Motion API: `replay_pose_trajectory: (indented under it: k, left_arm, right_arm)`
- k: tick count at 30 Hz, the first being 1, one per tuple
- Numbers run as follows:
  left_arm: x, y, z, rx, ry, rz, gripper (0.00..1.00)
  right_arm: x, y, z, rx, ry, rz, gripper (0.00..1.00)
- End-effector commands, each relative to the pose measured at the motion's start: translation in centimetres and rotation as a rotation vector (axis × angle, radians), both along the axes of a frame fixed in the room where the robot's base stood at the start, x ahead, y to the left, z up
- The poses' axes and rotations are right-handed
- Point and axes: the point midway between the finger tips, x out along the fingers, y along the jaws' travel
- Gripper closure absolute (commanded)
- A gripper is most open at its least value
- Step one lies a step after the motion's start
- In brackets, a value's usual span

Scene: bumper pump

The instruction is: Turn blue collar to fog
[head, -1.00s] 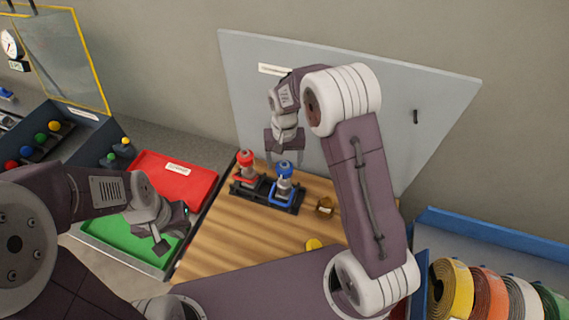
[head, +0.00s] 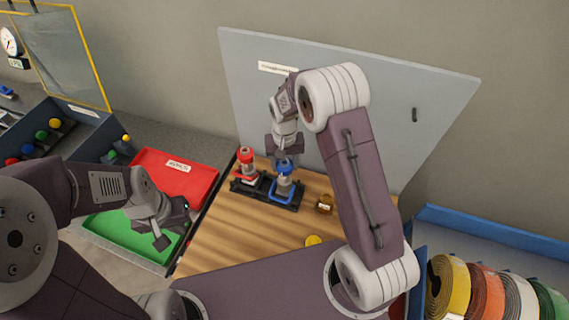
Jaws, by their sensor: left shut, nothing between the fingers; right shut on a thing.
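The blue-collared nozzle (head: 284,186) stands upright in a black rack on the wooden table, its blue collar at the top. My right gripper (head: 284,160) reaches down from above and is shut on the blue collar; the fingertips are small and partly hidden by the wrist. The red-collared nozzle (head: 246,165) stands upright in the same rack, just to the left. My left gripper (head: 164,241) is shut and empty over the green tray at the left. Any marking for fog on the collar is too small to read.
A red tray (head: 203,184) and a green tray (head: 105,226) lie left of the wooden table (head: 225,240). A small brass fitting (head: 324,204) and a yellow disc (head: 312,240) sit on the table. A grey panel (head: 385,110) stands behind. Coiled hoses (head: 487,290) fill a bin at right.

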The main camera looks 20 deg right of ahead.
Motion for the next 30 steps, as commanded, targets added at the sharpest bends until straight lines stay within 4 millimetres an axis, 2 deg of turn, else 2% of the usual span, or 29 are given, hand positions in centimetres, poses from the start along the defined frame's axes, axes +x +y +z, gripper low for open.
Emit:
replay_pose_trajectory:
  k: [8, 30]
  left_arm:
    - [-0.01, 0.00, -0.14, 0.000, 0.000, 0.000, 1.00]
    - [0.00, 0.00, -0.46, 0.000, 0.000, 0.000, 1.00]
  right_arm:
    - [0.08, 0.02, 0.02, 0.001, -0.002, 0.173, 0.90]
    - [0.12, 0.03, 0.05, -0.001, -0.004, 0.874, 0.90]
